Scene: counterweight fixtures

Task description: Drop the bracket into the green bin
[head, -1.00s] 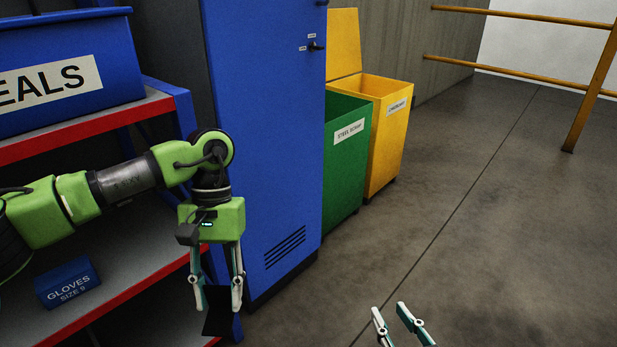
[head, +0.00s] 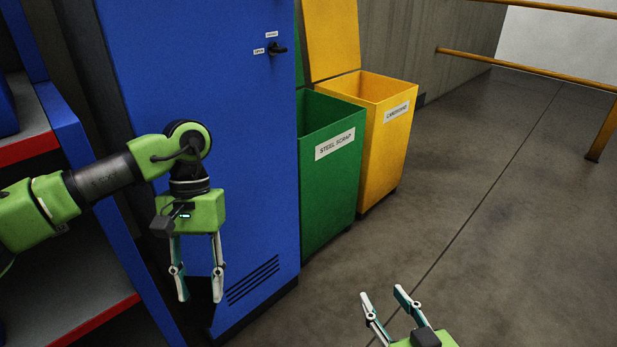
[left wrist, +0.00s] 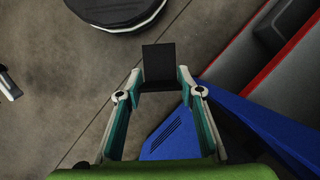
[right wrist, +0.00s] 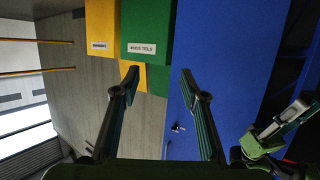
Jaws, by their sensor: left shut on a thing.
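The bracket (left wrist: 160,62) is a dark, near-black angled plate, seen between the left fingertips in the left wrist view. My left gripper (head: 200,298) is shut on it, hanging fingers down in front of the blue cabinet. In the head view the bracket is hard to make out against the dark background. The green bin (head: 328,175), labelled STEEL SCRAP, stands open-topped to the right of the left gripper, beyond the cabinet. It also shows in the right wrist view (right wrist: 146,22). My right gripper (head: 381,291) is open and empty at the lower middle.
The tall blue cabinet (head: 215,130) stands between the left arm and the green bin. A yellow bin (head: 385,150) with a raised lid adjoins the green one. Shelving with red edges (head: 95,322) is at left. Concrete floor (head: 480,230) at right is clear.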

